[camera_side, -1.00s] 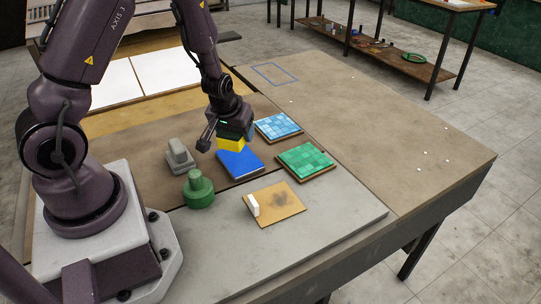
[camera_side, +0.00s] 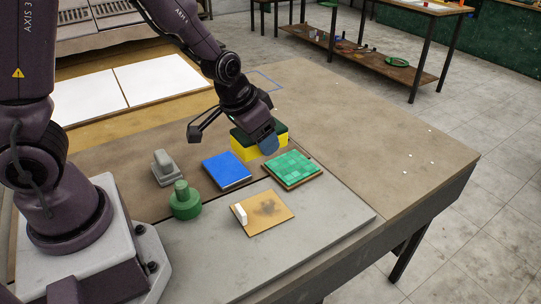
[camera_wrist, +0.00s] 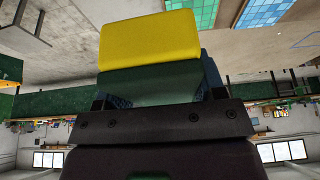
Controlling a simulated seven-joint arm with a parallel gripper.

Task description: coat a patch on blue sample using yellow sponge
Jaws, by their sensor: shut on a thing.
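My gripper (camera_side: 260,139) is shut on the yellow sponge (camera_side: 243,150), which has a dark green backing on its upper side. In the wrist view the sponge (camera_wrist: 150,38) sticks out beyond the jaws, its yellow face bare.
A grey block with a knob (camera_side: 165,168) and a green knobbed cylinder (camera_side: 185,201) stand left of the slab. The table (camera_side: 400,145) is clear to the right.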

